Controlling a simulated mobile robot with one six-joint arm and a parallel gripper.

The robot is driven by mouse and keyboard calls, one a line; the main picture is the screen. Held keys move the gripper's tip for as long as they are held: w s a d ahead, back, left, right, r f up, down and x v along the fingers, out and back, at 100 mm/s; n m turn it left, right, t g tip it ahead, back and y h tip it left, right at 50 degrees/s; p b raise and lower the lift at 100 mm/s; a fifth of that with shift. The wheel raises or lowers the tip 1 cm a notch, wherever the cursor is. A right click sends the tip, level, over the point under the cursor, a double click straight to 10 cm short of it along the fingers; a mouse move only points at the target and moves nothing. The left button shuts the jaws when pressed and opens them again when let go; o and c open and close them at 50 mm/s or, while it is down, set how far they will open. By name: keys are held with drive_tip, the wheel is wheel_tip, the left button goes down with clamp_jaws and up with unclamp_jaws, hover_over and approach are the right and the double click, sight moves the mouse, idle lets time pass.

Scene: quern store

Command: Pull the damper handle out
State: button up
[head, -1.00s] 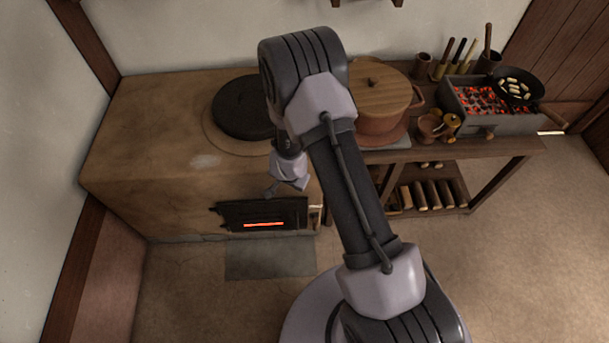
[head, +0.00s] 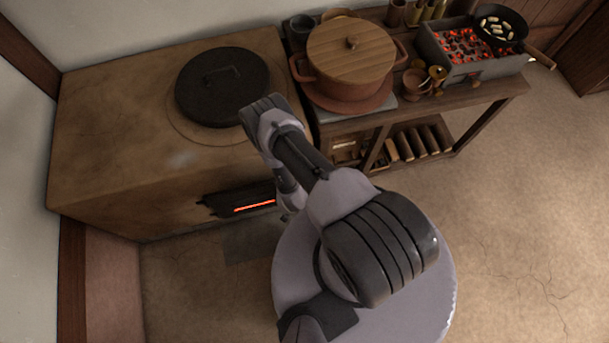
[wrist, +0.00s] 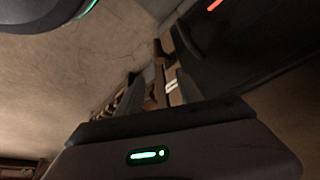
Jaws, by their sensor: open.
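The clay stove (head: 110,130) has a dark firebox door (head: 222,204) low in its front, with a glowing orange slot. The same door shows at the upper right of the wrist view (wrist: 255,45). My gripper (head: 288,210) is open and low at the stove front, beside the door's right end; my arm hides most of it from above. I cannot make out the damper handle for certain. A small pale piece (wrist: 171,86) shows beyond my gripper's dark housing in the wrist view, near the door; I cannot tell whether it is the handle.
A black lid (head: 222,85) covers the stove top. To the right, a wooden bench (head: 440,112) holds a lidded pot (head: 350,60), a charcoal brazier (head: 475,62) and a pan (head: 500,22). Its lower shelf holds several wooden pieces (head: 420,143). The floor (head: 520,220) at the right is clear.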

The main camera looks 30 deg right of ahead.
drive_tip(key=b+x, duration=0.7)
drive_tip(key=x, duration=0.6)
drive_tip(key=shift+f, duration=0.45)
clamp_jaws()
drive_tip(key=shift+s, duration=0.1)
idle(0.3)
